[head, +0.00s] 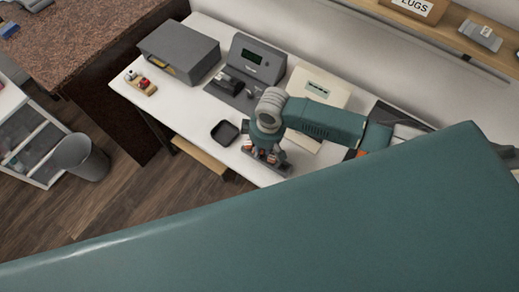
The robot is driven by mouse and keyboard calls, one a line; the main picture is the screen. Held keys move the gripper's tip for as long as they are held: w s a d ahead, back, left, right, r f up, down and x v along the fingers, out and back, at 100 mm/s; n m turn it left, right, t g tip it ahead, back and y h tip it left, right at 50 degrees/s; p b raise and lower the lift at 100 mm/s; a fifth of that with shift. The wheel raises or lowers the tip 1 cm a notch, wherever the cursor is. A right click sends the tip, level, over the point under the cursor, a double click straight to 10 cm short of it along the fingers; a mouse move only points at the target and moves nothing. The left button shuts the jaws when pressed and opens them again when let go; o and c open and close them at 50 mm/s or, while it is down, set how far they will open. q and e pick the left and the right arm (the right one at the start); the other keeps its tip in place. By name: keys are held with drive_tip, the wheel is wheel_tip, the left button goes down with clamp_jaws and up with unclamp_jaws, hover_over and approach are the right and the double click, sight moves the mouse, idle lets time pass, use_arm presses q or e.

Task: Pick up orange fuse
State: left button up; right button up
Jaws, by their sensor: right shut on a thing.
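My right gripper (265,155) points down at the front edge of the white workbench (185,117), its arm coming in from the right. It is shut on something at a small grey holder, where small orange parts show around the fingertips. The held piece looks like the orange fuse, but it is tiny and mostly hidden by the gripper. I cannot tell whether it is clear of the holder. My left gripper is not in view.
A black square dish (225,132) lies left of the right gripper. A wooden block with small parts (141,84) sits at left. My arm covers the foreground.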

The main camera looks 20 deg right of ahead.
drive_tip(key=shift+a, duration=0.1)
drive_tip(key=shift+r, duration=0.6)
clamp_jaws()
wheel_tip(320, 180, up, 19)
drive_tip(key=b, duration=0.2)
drive_tip(key=shift+f, duration=0.1)
